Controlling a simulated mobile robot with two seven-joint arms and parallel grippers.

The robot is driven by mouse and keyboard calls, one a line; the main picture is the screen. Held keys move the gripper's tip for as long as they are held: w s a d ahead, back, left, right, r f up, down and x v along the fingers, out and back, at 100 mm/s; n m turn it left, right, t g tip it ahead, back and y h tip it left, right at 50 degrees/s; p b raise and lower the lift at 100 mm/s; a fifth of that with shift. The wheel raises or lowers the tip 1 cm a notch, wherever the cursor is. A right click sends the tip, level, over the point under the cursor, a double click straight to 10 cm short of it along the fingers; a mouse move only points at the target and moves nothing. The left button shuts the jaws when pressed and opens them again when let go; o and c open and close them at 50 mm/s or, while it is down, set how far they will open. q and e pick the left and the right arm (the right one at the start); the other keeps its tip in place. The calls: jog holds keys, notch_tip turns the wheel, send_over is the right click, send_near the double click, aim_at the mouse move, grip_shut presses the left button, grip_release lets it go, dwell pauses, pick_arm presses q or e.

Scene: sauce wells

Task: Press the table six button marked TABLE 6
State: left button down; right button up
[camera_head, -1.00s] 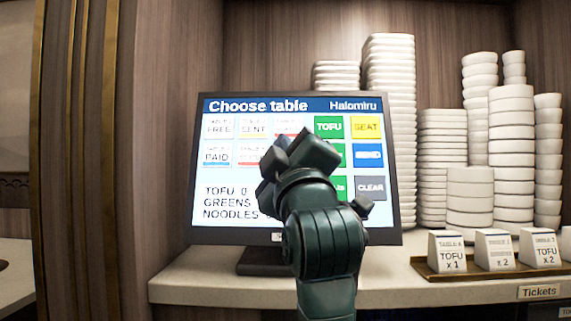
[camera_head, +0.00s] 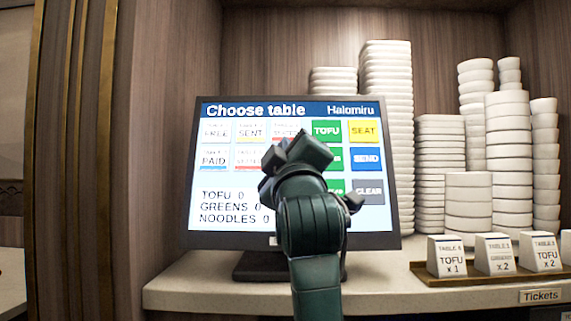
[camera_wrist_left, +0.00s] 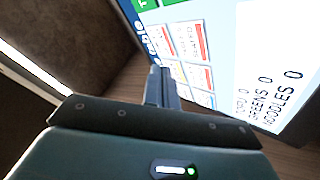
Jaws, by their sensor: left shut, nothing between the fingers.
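The touch screen (camera_head: 225,185) shows "Choose table" with two rows of white table buttons. The label TABLE 6 is not readable in either view. The third place in the lower row is hidden behind my left gripper (camera_head: 290,152) in the head view. My left gripper is shut and empty, in front of the screen's middle. In the left wrist view, the shut fingers (camera_wrist_left: 158,75) overlap the table buttons on the screen (camera_wrist_left: 250,95); the small labels are too blurred to read. I cannot tell whether the fingertips touch the screen. My right gripper is not in view.
Green TOFU (camera_head: 326,131), yellow SEAT (camera_head: 365,131), blue SEND (camera_head: 367,158) and grey CLEAR (camera_head: 368,192) buttons lie right of the table buttons. Stacked white bowls (camera_head: 467,205) and a ticket tray (camera_head: 500,279) with folded cards stand to the right on the counter.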

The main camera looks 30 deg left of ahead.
pick_arm(q)
jog(key=w+a, duration=0.1)
jog(key=w+a+f, duration=0.1)
jog(key=w, duration=0.1)
jog(key=shift+d, duration=0.1)
dwell(0.9)
jog(key=shift+w+p, duration=0.1)
jog(key=shift+p, duration=0.3)
dwell(0.8)
jog(key=shift+w+a+f, duration=0.2)
jog(key=shift+w+a, duration=0.05)
